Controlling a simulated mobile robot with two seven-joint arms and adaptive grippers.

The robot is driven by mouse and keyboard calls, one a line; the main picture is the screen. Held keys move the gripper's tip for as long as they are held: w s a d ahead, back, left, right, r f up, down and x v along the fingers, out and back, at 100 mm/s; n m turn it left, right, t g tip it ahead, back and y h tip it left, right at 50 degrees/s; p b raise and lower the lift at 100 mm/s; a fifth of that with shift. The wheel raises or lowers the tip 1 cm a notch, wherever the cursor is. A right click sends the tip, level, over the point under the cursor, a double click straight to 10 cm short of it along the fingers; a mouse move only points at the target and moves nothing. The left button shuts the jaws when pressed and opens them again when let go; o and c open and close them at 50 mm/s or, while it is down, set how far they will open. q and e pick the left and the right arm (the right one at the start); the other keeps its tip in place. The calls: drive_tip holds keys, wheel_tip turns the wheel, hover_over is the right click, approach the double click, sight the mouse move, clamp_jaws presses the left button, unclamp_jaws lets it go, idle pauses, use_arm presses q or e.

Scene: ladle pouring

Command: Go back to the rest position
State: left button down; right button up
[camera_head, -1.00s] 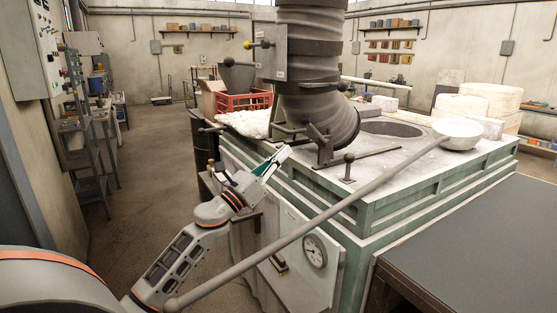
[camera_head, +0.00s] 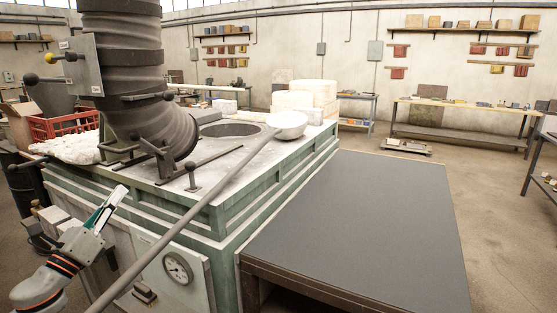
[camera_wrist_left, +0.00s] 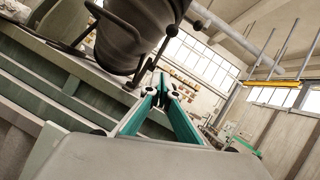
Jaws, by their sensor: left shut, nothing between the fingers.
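My left gripper (camera_head: 115,198) is at the lower left in the head view, in front of the green furnace's (camera_head: 225,205) near left side. It is shut and empty, its fingers pointing up and to the right. In the left wrist view its teal fingers (camera_wrist_left: 163,85) meet at the tips, with the dark ribbed duct beyond. The ladle (camera_head: 288,124) rests with its pale bowl on the furnace's far right part. Its long grey handle (camera_head: 200,199) slants down to the lower left, past the gripper's right side. My right gripper is out of view.
The ribbed duct (camera_head: 125,60) stands on the furnace beside the round opening (camera_head: 230,130). A dark flat table (camera_head: 360,215) adjoins the furnace on the right. A red crate (camera_head: 65,124) is at the left. Open floor (camera_head: 490,220) lies to the right.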

use_arm(q)
drive_tip(key=s+d+f+n+g+y, duration=0.1)
drive_tip(key=s+d+f+n+g, duration=0.2)
drive_tip(key=f+n, duration=0.5)
drive_tip(key=s+d+f+n+g+y, duration=0.1)
drive_tip(key=s+d+f+n, duration=0.35)
drive_tip(key=f, duration=0.85)
drive_tip(key=s+d+f+n+g+y, duration=0.1)
drive_tip(key=s+d+f+n+g, duration=0.2)
drive_tip(key=f+n, duration=0.5)
drive_tip(key=s+d+f+n+g+h, duration=0.1)
drive_tip(key=s+d+f+n+g, duration=0.3)
drive_tip(key=s+d+f+n, duration=0.5)
drive_tip(key=s+d+f, duration=0.5)
drive_tip(key=s+f, duration=0.3)
drive_tip(key=f, duration=0.1)
drive_tip(key=shift+s+d+g, duration=0.15)
drive_tip(key=shift+s+g, duration=0.1)
drive_tip(key=shift+g, duration=0.05)
